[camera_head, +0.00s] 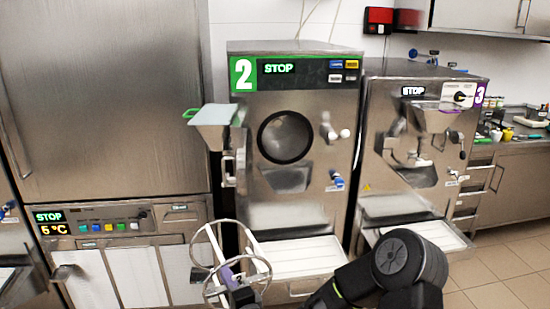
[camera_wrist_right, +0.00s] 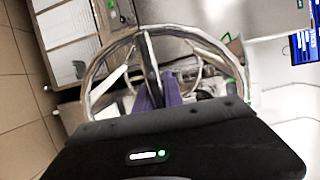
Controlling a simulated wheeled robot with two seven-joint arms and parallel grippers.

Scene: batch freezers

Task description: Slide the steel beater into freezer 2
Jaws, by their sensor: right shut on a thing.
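The steel beater (camera_head: 262,262) is an open frame of round rings and pale bars, low in front of freezer 2 in the head view. My right gripper (camera_head: 232,279) is shut on it with purple fingers. The wrist view shows the beater's ring (camera_wrist_right: 104,62) around the fingers of the right gripper (camera_wrist_right: 160,92). Freezer 2 (camera_head: 300,210) has a green "2" label and a STOP display. Its dark round barrel opening (camera_head: 285,137) faces me, above and to the right of the beater, which is outside it. My left gripper is not in view.
A hopper (camera_head: 214,126) on freezer 2's door sticks out left of the opening. A white drip tray (camera_head: 298,258) juts out below. Freezer 3 (camera_head: 400,190) stands close on the right, a steel cabinet (camera_head: 110,100) on the left. Tiled floor shows at lower right.

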